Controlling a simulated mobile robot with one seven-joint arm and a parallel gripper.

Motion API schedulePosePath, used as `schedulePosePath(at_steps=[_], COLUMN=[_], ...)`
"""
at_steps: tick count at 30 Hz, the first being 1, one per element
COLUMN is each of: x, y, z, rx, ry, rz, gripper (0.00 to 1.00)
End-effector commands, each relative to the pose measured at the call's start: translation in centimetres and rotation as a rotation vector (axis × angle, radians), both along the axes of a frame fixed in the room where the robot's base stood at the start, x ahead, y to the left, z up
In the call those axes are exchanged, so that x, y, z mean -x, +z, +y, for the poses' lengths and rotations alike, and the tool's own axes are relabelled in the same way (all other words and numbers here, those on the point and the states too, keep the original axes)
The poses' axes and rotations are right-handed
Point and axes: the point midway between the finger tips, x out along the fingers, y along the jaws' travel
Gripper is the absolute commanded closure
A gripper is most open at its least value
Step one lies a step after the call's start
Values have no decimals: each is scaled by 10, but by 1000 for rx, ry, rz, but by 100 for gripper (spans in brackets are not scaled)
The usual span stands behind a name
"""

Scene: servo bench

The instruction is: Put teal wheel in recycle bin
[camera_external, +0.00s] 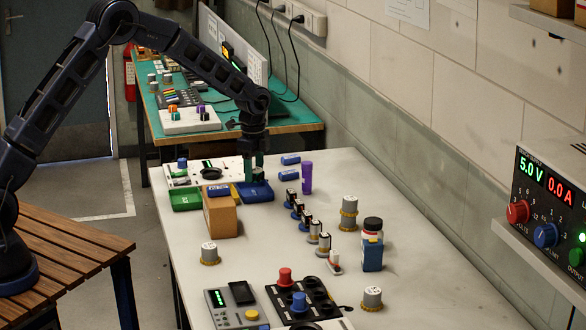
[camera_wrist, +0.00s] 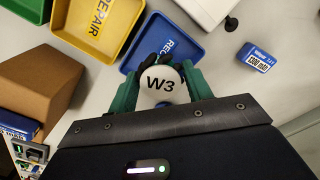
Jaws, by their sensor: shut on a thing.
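My gripper (camera_wrist: 160,92) points down with its green fingers shut on a round piece with a white top marked W3 (camera_wrist: 160,84). The piece has dark parts at its edge; no teal shows on it apart from the fingers beside it. The blue bin (camera_wrist: 148,47), with lettering starting "REC", lies just beyond the piece in the wrist view, which overlaps its near corner. In the external view my gripper (camera_external: 256,172) is low over the blue bin (camera_external: 262,194). Whether the piece touches the bin is unclear.
A yellow REPAIR bin (camera_wrist: 82,22) and green bin (camera_external: 187,205) stand to the left. A brown box (camera_external: 221,218) stands close in front. Blue batteries (camera_external: 290,160), a purple cylinder (camera_external: 307,178) and a row of small upright parts (camera_external: 304,222) lie to the right.

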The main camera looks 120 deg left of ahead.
Motion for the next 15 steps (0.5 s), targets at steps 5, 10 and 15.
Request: schedulePosePath(at_steps=[5, 10, 15], x=[0, 0, 0], y=[-21, -40, -41], z=[-1, -1, 0], rx=[4, 2, 1], ry=[0, 0, 0], rz=[2, 1, 0], gripper=[73, 73, 73])
